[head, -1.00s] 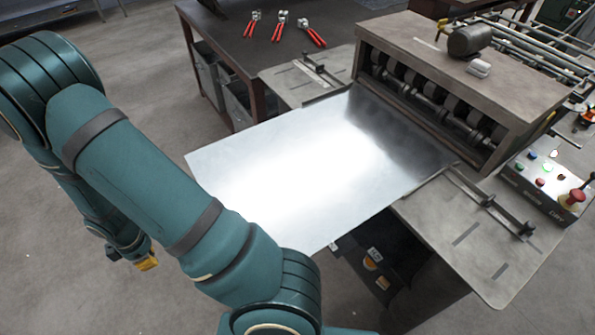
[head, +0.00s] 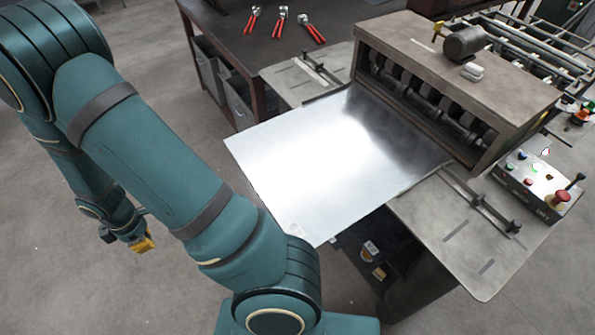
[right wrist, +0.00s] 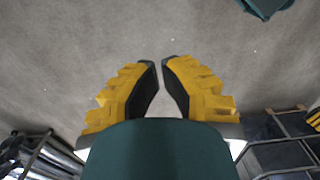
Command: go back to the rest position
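My arm passes in front of the floor left of the sheet.
A dark table (head: 330,15) at the back holds several red-handled tools (head: 281,28). A control panel (head: 535,180) with buttons stands right of the machine. Side wings (head: 465,235) flank the sheet.

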